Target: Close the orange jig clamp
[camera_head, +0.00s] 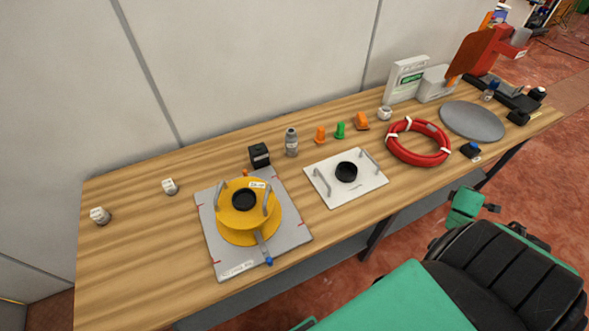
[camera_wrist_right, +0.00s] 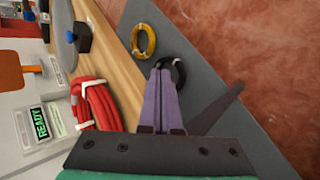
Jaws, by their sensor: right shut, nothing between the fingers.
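A grey jig plate (camera_head: 218,258) with red corner marks lies on the left half of the table. A yellow round body (camera_head: 240,222) with two grey handles and a dark centre hole stands on it. A grey lever with a blue tip (camera_head: 268,261) points to the plate's front edge. A small orange piece (camera_head: 246,173) shows behind the yellow body, mostly hidden; I cannot tell whether this clamp is open. My right gripper (camera_head: 492,208) is shut and empty beyond the table's front edge, far right of the jig; its fingers fill the wrist view's middle (camera_wrist_right: 160,75). My left gripper is out of view.
A white plate (camera_head: 325,192) with handles and a black ring lies right of the jig. A red hose ring (camera_head: 417,160), grey disc (camera_head: 472,121) and READY display box (camera_head: 404,80) stand further right. Small orange and green parts line the back. The front left is clear.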

